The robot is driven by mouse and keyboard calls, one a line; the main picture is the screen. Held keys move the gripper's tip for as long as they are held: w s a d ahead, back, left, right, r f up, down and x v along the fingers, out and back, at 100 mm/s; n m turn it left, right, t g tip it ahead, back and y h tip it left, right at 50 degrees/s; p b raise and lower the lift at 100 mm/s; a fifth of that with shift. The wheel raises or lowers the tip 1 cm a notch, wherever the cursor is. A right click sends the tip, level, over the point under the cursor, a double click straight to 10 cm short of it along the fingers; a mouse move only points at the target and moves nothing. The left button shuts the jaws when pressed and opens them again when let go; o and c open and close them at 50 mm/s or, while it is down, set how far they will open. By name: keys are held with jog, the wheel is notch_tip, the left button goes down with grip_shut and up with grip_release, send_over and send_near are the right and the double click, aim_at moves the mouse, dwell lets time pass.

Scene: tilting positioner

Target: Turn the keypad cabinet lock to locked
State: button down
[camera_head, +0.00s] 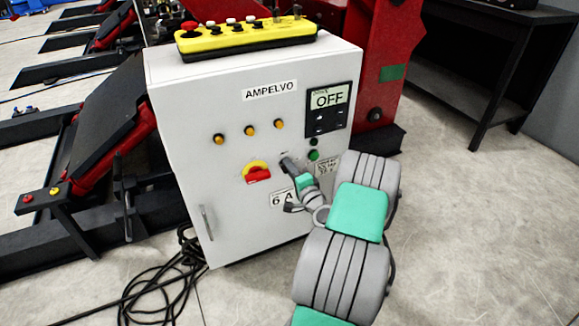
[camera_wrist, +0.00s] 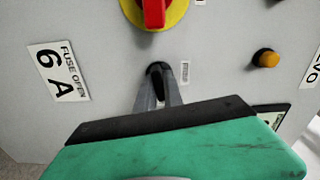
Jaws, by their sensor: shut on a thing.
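The white cabinet (camera_head: 180,120) stands in the middle of the head view, its front door facing me. My gripper (camera_head: 286,162) reaches its front, right of the red-and-yellow rotary switch (camera_head: 257,172). In the wrist view, my gripper's fingertips (camera_wrist: 158,70) are closed together at the door, beside a small printed label (camera_wrist: 185,72). They are shut on a small dark part there, apparently the lock. The rotary switch also shows at the top of the wrist view (camera_wrist: 154,12).
A display panel (camera_head: 329,107) reading OFF and a green button (camera_head: 314,155) lie close above my gripper. A yellow control box (camera_head: 245,38) sits on the cabinet top. Black cables (camera_head: 165,285) lie on the floor at left.

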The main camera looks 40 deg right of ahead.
jog(key=shift+m, duration=1)
jog(key=shift+f, duration=0.1)
jog(key=c, duration=1.5)
grip_release()
jog(key=shift+o, duration=0.2)
jog(key=v, duration=0.7)
jog(key=shift+s+a, duration=0.2)
jog(key=shift+s, duration=0.2)
